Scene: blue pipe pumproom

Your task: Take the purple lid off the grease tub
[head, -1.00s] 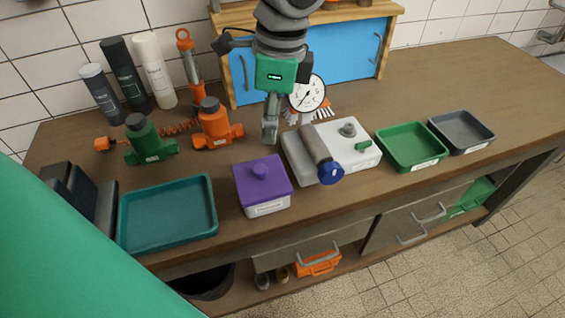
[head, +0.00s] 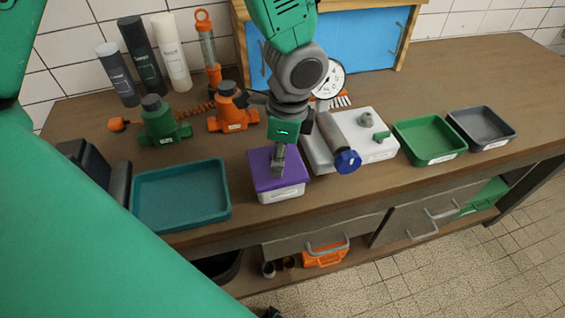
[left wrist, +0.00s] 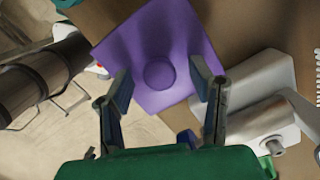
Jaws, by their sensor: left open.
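The grease tub (head: 283,194) is a white box on the bench top with a purple lid (head: 263,177) on it. The lid is square with a round knob in its middle, and it also shows in the left wrist view (left wrist: 150,40). My left gripper (head: 279,168) is over the lid, and its fingers hide the knob in the head view. In the left wrist view the open fingers (left wrist: 160,88) stand on either side of the round purple knob (left wrist: 160,73), with gaps to it. My right gripper is not in view.
A teal tray (head: 181,195) lies left of the tub. A grey cylinder with a blue cap (head: 347,161) rests at the white unit right of the tub. Green valve (head: 162,123) and orange valve (head: 232,113) stand behind. A green tray (head: 430,139) is farther right.

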